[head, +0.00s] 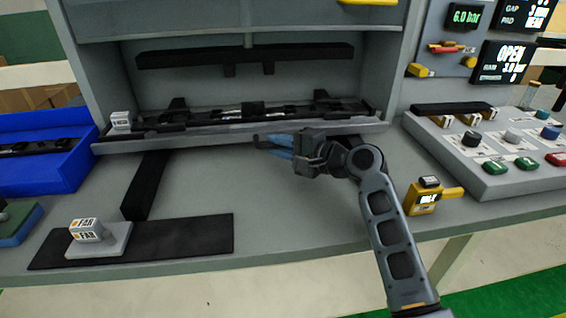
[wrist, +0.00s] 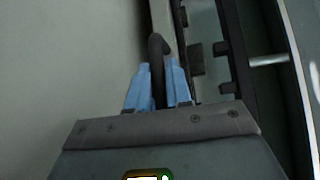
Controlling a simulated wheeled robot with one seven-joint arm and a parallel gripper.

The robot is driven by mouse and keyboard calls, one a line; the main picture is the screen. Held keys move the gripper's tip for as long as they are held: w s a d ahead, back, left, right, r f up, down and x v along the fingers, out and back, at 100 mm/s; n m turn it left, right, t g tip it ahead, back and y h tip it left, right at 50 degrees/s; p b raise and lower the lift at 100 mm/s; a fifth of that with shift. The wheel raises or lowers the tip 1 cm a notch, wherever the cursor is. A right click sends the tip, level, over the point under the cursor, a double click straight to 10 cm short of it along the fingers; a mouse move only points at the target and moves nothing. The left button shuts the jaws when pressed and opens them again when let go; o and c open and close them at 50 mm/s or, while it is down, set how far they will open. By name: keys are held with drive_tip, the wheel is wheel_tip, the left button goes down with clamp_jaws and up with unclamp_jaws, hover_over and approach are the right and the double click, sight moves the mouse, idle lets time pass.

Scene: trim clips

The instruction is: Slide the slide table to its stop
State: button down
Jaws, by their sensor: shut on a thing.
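The slide table (head: 190,139) is a grey plate with a pale front edge, inside the grey press frame. It carries a black fixture (head: 250,110) with a long dark trim piece. My gripper (head: 272,143) reaches the table's front edge from the right. Its blue fingers are shut on a dark handle at that edge. In the wrist view the handle (wrist: 155,48) is a dark curved bar between the fingertips (wrist: 158,76). The handle's lower part is hidden by the fingers. I cannot tell how far the table is from its stop.
A black upper bar (head: 245,56) hangs above the table. A small white block (head: 121,120) sits at its left end. A block marked FAR (head: 87,230) stands on a black strip in front. A blue bin (head: 40,165) is left; a button panel (head: 500,150) and yellow device (head: 424,197) are right.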

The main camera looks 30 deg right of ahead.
drive_tip(key=shift+w+d+f, duration=0.1)
drive_tip(key=shift+w+d, duration=0.1)
drive_tip(key=shift+w, duration=0.25)
drive_tip(key=c, duration=1.2)
unclamp_jaws()
drive_tip(key=shift+o, duration=0.2)
drive_tip(key=shift+s, duration=0.1)
drive_tip(key=v, duration=0.7)
drive_tip(key=shift+s+d, duration=0.15)
drive_tip(key=shift+s, duration=0.15)
drive_tip(key=shift+o, duration=0.2)
